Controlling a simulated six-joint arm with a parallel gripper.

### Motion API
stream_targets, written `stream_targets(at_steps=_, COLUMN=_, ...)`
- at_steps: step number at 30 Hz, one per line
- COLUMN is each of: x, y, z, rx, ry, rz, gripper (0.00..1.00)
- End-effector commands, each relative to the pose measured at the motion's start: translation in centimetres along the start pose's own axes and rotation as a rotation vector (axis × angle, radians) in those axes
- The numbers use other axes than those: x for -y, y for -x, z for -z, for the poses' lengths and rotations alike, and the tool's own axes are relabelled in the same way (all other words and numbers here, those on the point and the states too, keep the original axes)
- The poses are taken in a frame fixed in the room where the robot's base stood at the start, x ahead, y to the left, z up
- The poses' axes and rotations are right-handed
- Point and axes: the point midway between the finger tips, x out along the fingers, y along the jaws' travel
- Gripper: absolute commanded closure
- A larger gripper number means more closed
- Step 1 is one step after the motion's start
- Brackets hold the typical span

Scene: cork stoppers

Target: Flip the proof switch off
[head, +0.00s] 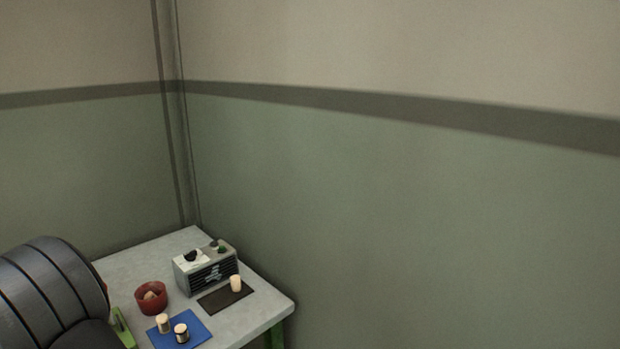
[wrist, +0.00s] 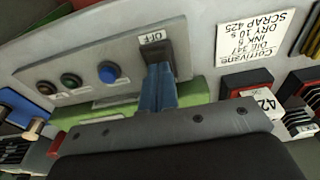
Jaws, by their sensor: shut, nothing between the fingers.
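In the wrist view, a dark switch (wrist: 157,53) is set in a grey sloping panel (wrist: 105,50), with a small white OFF label (wrist: 152,38) at its upper edge. My gripper (wrist: 159,72) is shut and empty. Its blue fingertips are at the lower part of the switch and hide some of it. I cannot tell whether they touch it, or which way the switch is set. The gripper does not show clearly in the head view.
A blue button (wrist: 109,73) and smaller buttons lie left of the switch. A printed card (wrist: 265,27) and a red-edged block (wrist: 250,84) are at right. In the head view, the table holds a red bowl (head: 151,299), blue mat (head: 198,331), dark mat (head: 215,301) and grey box (head: 188,278).

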Motion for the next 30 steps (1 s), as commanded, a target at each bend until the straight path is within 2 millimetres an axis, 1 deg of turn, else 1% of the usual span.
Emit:
stream_targets(at_steps=5, x=0.0, y=0.8, z=0.2, rx=-0.002, ry=0.000, rz=0.001, gripper=1.00)
stream_targets(at_steps=24, x=0.0, y=5.9, z=0.9, rx=-0.002, ry=0.000, rz=0.001, gripper=1.00)
stream_targets(at_steps=30, x=0.0, y=6.9, z=1.1, rx=-0.001, ry=0.000, rz=0.001, gripper=1.00)
